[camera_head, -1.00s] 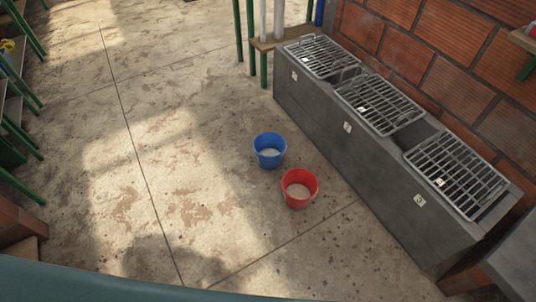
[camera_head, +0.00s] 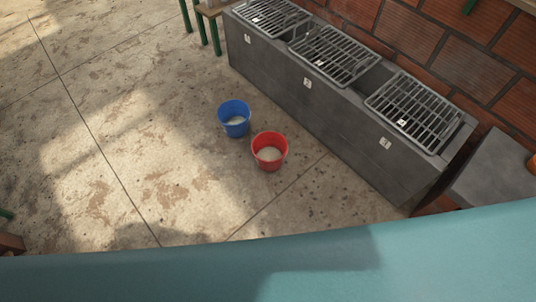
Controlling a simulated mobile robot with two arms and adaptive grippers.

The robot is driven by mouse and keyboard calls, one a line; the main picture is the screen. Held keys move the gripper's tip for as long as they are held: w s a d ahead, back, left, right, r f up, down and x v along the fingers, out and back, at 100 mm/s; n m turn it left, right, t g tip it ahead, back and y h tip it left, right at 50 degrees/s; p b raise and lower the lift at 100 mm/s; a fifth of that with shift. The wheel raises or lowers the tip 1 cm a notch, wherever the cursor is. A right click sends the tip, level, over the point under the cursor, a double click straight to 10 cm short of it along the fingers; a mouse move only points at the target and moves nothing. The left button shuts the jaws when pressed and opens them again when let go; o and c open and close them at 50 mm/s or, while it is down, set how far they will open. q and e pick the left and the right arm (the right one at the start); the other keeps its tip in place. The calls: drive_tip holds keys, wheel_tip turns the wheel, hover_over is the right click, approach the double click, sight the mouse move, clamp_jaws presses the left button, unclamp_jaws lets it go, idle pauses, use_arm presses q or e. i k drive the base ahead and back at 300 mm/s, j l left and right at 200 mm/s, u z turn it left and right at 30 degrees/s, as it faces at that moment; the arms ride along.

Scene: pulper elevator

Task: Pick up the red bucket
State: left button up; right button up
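The red bucket (camera_head: 270,152) stands upright on the concrete floor, right of the middle of the head view. It is open at the top, with something pale inside at the bottom. Neither of my grippers shows in the head view, and nothing is touching the bucket.
A blue bucket (camera_head: 234,119) stands close behind and left of the red one, also with pale contents. A long grey block (camera_head: 330,108) with metal grates (camera_head: 333,54) runs along the brick wall (camera_head: 440,40) at right. The floor (camera_head: 120,150) at left is clear. A teal surface fills the bottom edge.

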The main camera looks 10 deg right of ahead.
sight(269, 149)
drive_tip(key=i+j+z, duration=0.1)
drive_tip(key=z, duration=0.65)
drive_tip(key=i+j+z, duration=0.15)
drive_tip(key=j+z, duration=0.45)
drive_tip(key=j, duration=0.25)
drive_tip(key=i+j+z, duration=0.1)
drive_tip(key=j+z, duration=0.25)
drive_tip(key=j, duration=0.15)
